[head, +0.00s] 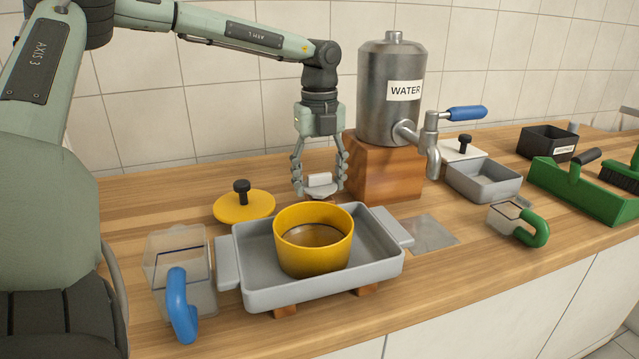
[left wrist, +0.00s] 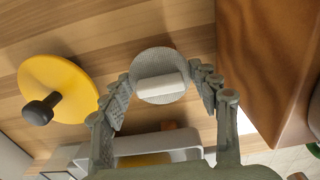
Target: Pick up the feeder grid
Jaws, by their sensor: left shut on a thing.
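The feeder grid is a round grey mesh disc (left wrist: 160,62) with a white block-shaped handle on top. In the head view the feeder grid (head: 320,187) is behind the grey tray. My left gripper (head: 320,190) points down from above, its fingers shut on the feeder grid. In the left wrist view the fingers of my left gripper (left wrist: 160,90) lie on both sides of the white handle and disc. How far the grid is above the counter I cannot tell. My right gripper is not in view.
A yellow ring-shaped pot (head: 313,240) stands in the grey tray (head: 262,292). A yellow lid (head: 244,206) lies left of my gripper. The steel water tank (head: 385,110) on its wooden block (head: 385,172) is close on the right. A blue-handled clear jug (head: 180,275) stands front left.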

